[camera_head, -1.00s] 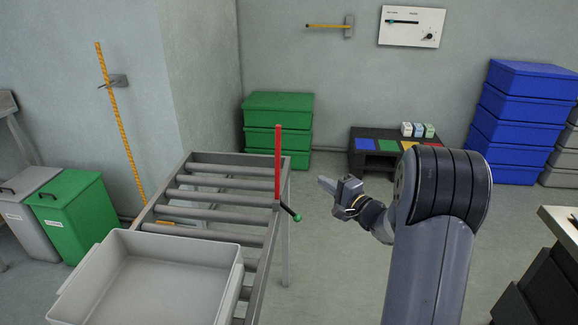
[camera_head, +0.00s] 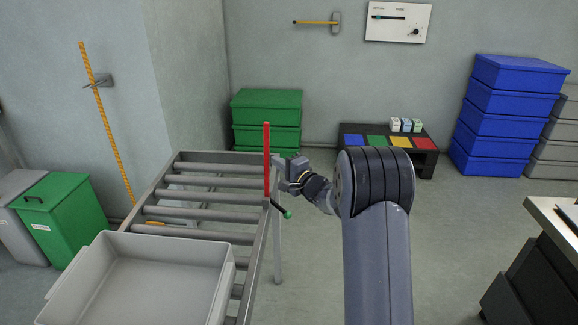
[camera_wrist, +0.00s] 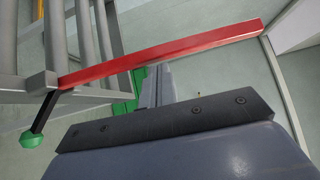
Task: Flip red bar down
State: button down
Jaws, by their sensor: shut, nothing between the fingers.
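The red bar (camera_head: 267,160) stands upright at the right edge of the roller conveyor (camera_head: 205,198). A short black lever with a green knob (camera_head: 287,214) sticks out from its base to the lower right. My gripper (camera_head: 277,166) is shut and empty, just right of the bar in the head view; I cannot tell whether it touches it. In the wrist view the red bar (camera_wrist: 160,53) runs across the picture beyond my gripper (camera_wrist: 158,85), with the green knob (camera_wrist: 31,140) at lower left.
A grey tray (camera_head: 228,290) sits on the near end of the conveyor. Green boxes (camera_head: 266,107) are stacked behind, and a low dark stand (camera_head: 425,155) with coloured squares is at the back. The floor right of the conveyor is clear.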

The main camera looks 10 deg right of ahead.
jog(key=shift+a+r, duration=0.1)
jog(key=shift+a, duration=0.1)
dwell(0.3)
jog(key=w+a+n+g+h+p, duration=0.4)
jog(key=a+p, duration=0.6)
jog(key=p, duration=0.6)
jog(key=w+a+f+n+g+h+b, duration=0.2)
jog(key=a+f+h+b, duration=0.4)
jog(key=f+b, duration=0.6)
jog(key=a+n+g+b, duration=0.1)
jog(key=a+n+b, duration=0.1)
jog(key=b, duration=0.2)
jog(key=shift+a+n, duration=0.15)
jog(key=shift+n, duration=0.25)
